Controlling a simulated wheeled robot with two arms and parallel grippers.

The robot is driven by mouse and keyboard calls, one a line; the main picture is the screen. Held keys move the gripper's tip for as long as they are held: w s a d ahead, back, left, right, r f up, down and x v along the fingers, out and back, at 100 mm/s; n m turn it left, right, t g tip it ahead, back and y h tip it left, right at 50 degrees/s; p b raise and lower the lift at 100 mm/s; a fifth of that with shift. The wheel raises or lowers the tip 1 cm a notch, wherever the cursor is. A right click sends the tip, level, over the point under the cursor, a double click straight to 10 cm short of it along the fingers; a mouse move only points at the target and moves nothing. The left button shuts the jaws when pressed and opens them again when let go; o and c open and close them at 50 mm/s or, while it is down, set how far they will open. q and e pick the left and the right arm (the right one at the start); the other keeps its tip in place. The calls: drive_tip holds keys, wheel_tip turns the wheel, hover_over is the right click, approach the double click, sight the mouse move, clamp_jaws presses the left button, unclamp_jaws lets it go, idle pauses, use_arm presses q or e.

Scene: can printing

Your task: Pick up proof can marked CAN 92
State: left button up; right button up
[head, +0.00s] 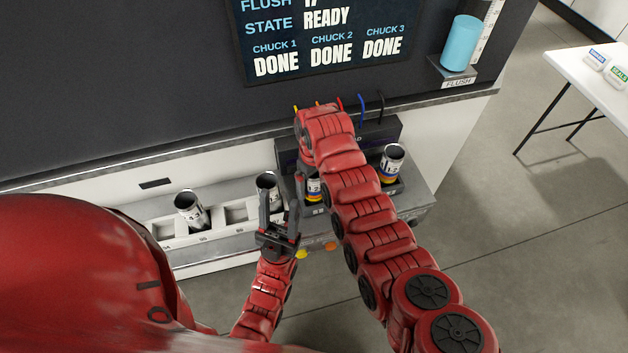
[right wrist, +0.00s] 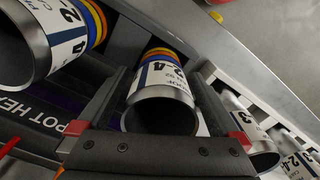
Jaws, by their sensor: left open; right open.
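In the right wrist view my right gripper (right wrist: 157,88) is open, with one finger on either side of an open-topped can (right wrist: 165,75). This can has a white label with large dark figures, and blue, orange and yellow bands; I cannot read CAN 92 on it for certain. In the head view the can (head: 313,188) stands at the chuck row, partly behind my right arm, which hides most of the right gripper. My left gripper (head: 279,200) is open and empty, pointing up in front of the tray. Finger contact with the can cannot be told.
Another banded can (head: 391,168) stands in the chuck row at right. Two more cans, one at left (head: 190,212) and one nearer (head: 267,185), stand in the pale tray (head: 236,214). The dark screen (head: 325,40) reads DONE for three chucks. A blue flush cylinder (head: 461,43) is upper right.

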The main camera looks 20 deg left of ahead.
drive_tip(key=shift+s+f, duration=0.1)
drive_tip(key=shift+f, duration=0.5)
clamp_jaws()
drive_tip(key=shift+r, duration=0.1)
